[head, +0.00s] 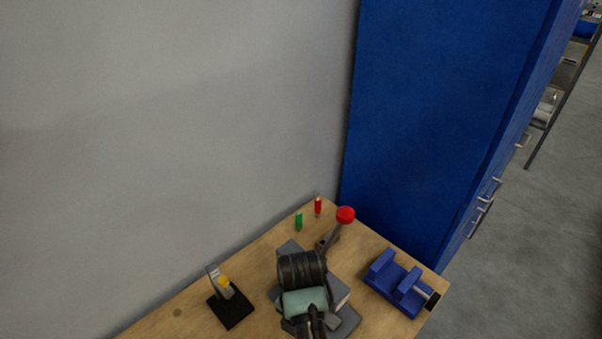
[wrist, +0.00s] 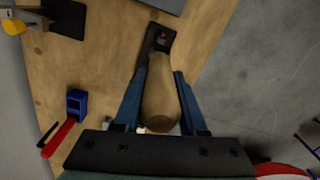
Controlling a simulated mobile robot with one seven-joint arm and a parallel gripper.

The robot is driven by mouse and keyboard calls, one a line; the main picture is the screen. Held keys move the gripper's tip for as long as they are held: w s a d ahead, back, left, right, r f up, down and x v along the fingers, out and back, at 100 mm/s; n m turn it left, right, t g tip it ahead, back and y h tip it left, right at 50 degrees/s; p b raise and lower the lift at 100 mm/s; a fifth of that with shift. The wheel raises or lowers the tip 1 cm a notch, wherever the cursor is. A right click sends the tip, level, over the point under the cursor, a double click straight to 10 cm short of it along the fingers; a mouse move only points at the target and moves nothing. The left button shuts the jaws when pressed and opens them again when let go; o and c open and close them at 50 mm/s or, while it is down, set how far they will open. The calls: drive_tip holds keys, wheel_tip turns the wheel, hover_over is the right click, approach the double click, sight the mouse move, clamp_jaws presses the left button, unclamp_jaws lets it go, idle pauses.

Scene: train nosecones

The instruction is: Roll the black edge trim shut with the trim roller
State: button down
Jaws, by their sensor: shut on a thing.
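In the wrist view my gripper (wrist: 160,80) has its two blue fingers on either side of the tan wooden handle of the trim roller (wrist: 160,98) and is shut on it. The roller's dark head (wrist: 158,40) points away from my palm, over the wooden bench (wrist: 105,60) near its edge. I cannot tell whether the head touches anything. In the head view my dark and teal arm hides the gripper and the roller. I cannot make out the black edge trim in either view.
In the head view a lever with a red ball (head: 345,215) stands behind my arm. A blue vise-like block (head: 398,285) is at right, a black-based stand (head: 230,308) at left. Red (head: 318,206) and green (head: 298,221) sticks stand behind. A blue cabinet (head: 440,110) rises beyond the bench.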

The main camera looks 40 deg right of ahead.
drive_tip(key=shift+f+b, duration=1.05)
drive_tip(key=shift+f, duration=1.5)
drive_tip(key=shift+a, duration=0.15)
drive_tip(key=shift+a+p, duration=0.7)
drive_tip(key=shift+a, duration=0.85)
drive_tip(key=shift+a+p, duration=0.35)
drive_tip(key=shift+a, duration=0.85)
